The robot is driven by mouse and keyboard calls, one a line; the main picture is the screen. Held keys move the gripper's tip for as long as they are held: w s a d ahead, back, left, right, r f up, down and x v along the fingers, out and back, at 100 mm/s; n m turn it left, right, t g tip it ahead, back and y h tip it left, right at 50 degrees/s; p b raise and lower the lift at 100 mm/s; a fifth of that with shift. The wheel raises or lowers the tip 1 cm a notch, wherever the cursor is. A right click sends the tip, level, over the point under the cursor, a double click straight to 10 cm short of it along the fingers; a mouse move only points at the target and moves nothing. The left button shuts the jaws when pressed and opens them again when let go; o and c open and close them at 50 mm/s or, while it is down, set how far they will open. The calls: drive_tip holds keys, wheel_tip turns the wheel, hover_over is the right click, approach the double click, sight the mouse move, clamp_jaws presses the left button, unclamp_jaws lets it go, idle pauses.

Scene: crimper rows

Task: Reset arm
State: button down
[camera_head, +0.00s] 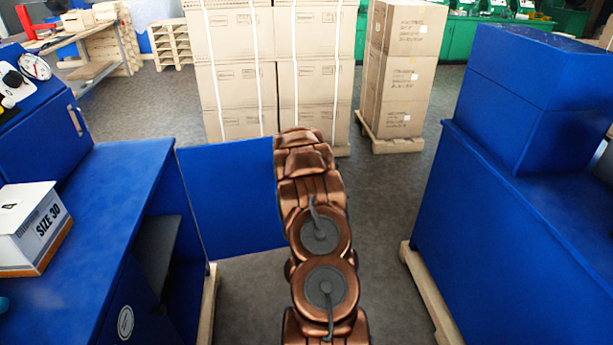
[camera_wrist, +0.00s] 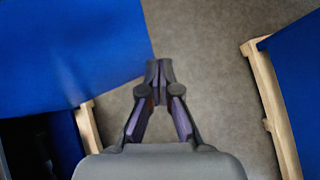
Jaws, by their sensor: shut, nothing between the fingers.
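My gripper (camera_wrist: 159,66) shows in the wrist view with its two fingertips together, shut and empty. It hangs over bare grey floor, beside a blue panel (camera_wrist: 75,50) on the left. In the head view my copper-coloured arm stretches forward up the middle, and its own links hide the gripper there. The arm's far part overlaps the right edge of the open blue cabinet door (camera_head: 230,195). I cannot tell whether they touch.
A blue workbench (camera_head: 95,205) with a white shoe-size box (camera_head: 32,230) stands left. A blue cabinet (camera_head: 510,245) on a wooden pallet (camera_head: 428,295) stands right. Stacked cartons (camera_head: 235,85) stand ahead, with another carton stack (camera_head: 400,75) on a pallet. Grey floor (camera_head: 385,200) is free between.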

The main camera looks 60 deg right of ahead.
drive_tip(key=shift+s+a+r, duration=0.65)
drive_tip(key=shift+s+r, duration=0.25)
drive_tip(key=shift+r, duration=0.05)
drive_tip(key=a+r+m+g+p, duration=0.1)
drive_tip(key=a+r+m+g, duration=0.1)
drive_tip(key=a+r+m, duration=0.9)
drive_tip(key=s+a+r+m+y+p, duration=0.1)
drive_tip(key=s+a+r, duration=0.15)
drive_tip(key=a, duration=0.45)
drive_tip(key=s+a+r+m+g+y, duration=0.1)
drive_tip(key=s+a+r, duration=0.15)
drive_tip(key=a, duration=0.45)
drive_tip(key=s+a+r+m+y+p, duration=0.15)
drive_tip(key=a+r, duration=0.25)
drive_tip(key=a, duration=0.4)
drive_tip(key=s+a+r+m+g+y+p, duration=0.2)
drive_tip(key=s+a+m, duration=0.7)
drive_tip(key=s+a, duration=1.7)
drive_tip(key=a+r+g+y, duration=0.1)
drive_tip(key=a+y, duration=0.1)
drive_tip(key=a, duration=0.1)
drive_tip(key=shift+s+a, duration=0.2)
drive_tip(key=shift+s, duration=0.2)
